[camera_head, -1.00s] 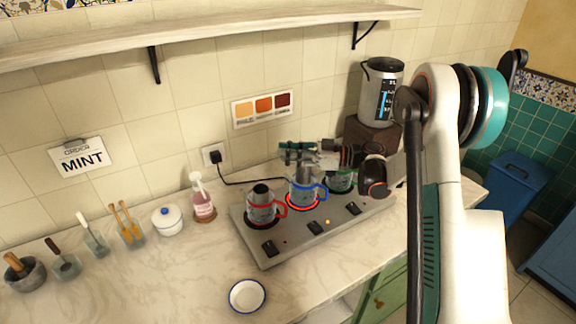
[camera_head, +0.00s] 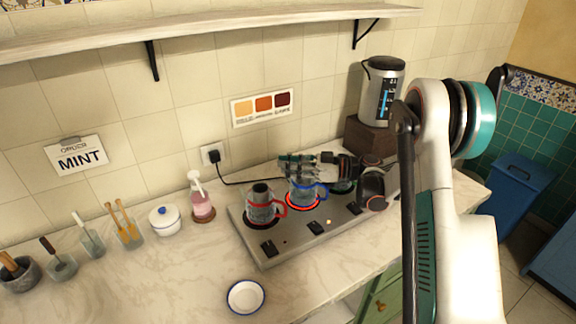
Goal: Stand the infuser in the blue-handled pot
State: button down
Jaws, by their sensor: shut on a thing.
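The blue-handled pot (camera_head: 303,192) stands upright on the middle burner of a grey hot plate, and a red ring glows round its base. My gripper (camera_head: 298,163) is right above this pot's mouth, reaching in from the right. It is shut on the infuser, which is mostly hidden by the fingers and the pot's rim. I cannot tell how deep the infuser sits or whether it touches the pot.
A red-handled pot (camera_head: 262,207) with a dark top stands left on the hot plate (camera_head: 290,238). A green-handled pot (camera_head: 343,187) at right is partly hidden by my wrist.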

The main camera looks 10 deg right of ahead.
jog(key=c, duration=1.3)
grip_release()
jog(key=shift+r, duration=0.1)
jog(key=p+v, duration=0.1)
jog(key=v, duration=0.3)
jog(key=p+v, duration=0.1)
jog(key=v, duration=0.3)
jog(key=r+p+v, duration=0.1)
jog(key=v, duration=0.3)
jog(key=shift+r, duration=0.1)
